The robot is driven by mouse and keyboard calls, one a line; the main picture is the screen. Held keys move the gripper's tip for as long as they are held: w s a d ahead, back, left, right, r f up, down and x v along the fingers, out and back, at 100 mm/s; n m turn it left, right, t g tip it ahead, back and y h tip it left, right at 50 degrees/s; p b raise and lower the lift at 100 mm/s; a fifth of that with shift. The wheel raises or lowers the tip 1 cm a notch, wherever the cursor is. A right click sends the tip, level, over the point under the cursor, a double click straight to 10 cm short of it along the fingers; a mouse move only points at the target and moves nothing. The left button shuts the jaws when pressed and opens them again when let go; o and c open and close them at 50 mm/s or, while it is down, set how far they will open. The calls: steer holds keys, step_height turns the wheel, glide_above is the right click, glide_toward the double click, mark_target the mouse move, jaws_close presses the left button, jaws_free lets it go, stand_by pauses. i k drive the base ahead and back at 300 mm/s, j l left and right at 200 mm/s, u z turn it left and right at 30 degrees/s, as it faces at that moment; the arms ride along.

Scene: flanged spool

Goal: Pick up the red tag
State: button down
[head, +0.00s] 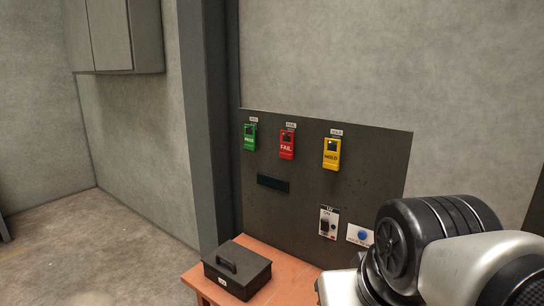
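The red tag (286,146), marked FAIL, hangs on the dark upright panel (390,160), under a small white label. It hangs between a green tag (250,138) on its left and a yellow tag (331,155) on its right. Part of my arm fills the lower right of the head view. My gripper is not in view, so where it is relative to the red tag cannot be seen.
A dark box with a handle (237,268) stands on an orange-brown table (283,251) below the panel. A dark slot (273,183), a switch plate (328,223) and a blue button (362,236) are on the panel. Open floor (100,245) lies at left.

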mark_target(287, 148)
steer(key=z, duration=0.75)
steer(key=j+z, duration=0.4)
steer(key=i+j+z, duration=0.1)
steer(key=z, duration=0.3)
steer(key=j+z, duration=0.35)
steer(key=k+j+z, duration=0.15)
steer(key=j, duration=0.25)
steer(key=j+z, duration=0.15)
steer(key=j, duration=0.2)
steer(key=k+j+z, duration=0.15)
steer(key=j, duration=0.2)
